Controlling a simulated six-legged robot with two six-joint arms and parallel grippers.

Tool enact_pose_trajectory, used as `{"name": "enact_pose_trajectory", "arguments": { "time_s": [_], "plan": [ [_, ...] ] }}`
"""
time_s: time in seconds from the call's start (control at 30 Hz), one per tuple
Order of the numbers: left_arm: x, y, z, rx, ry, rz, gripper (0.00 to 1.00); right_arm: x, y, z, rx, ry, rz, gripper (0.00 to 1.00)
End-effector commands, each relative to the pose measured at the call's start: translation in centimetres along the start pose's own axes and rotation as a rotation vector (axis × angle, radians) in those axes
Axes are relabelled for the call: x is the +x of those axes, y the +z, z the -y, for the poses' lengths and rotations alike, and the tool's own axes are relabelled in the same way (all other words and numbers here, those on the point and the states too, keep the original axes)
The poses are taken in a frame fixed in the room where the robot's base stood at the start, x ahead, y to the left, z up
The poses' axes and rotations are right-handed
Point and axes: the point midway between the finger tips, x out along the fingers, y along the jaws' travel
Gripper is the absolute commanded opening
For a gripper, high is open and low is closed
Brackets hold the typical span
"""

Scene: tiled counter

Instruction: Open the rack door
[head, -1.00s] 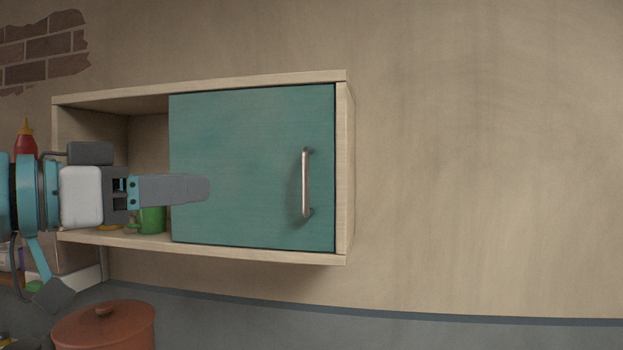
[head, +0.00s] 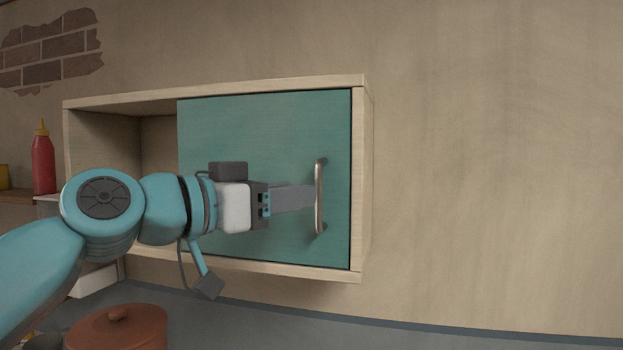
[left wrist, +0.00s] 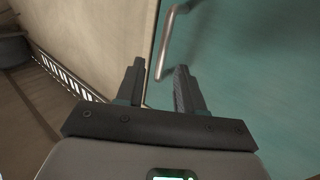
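The rack (head: 215,92) is a pale wooden wall cabinet, open on its left side. Its teal door (head: 265,125) covers the right part and sits flush in the frame. A metal bar handle (head: 320,195) stands upright near the door's right edge. My left gripper (head: 311,197) reaches across the door from the left, its tips at the handle's middle. In the left wrist view my left gripper's fingers (left wrist: 158,80) are apart, with the handle (left wrist: 165,45) running down to the gap between the tips. I cannot tell whether they touch it. My right gripper is out of view.
A red bottle (head: 43,160) with a yellow tip stands left of the rack. A brown lidded pot (head: 117,328) is below it at the lower left. The wall (head: 480,180) right of the rack is bare.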

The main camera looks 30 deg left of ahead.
Motion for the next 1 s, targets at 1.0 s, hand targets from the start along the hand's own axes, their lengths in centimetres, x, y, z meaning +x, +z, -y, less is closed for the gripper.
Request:
{"name": "enact_pose_trajectory", "arguments": {
  "time_s": [1.0],
  "plan": [
    [4.7, 0.0, 0.2, 0.000, -0.001, -0.001, 0.00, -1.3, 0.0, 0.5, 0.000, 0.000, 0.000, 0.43]
  ]
}}
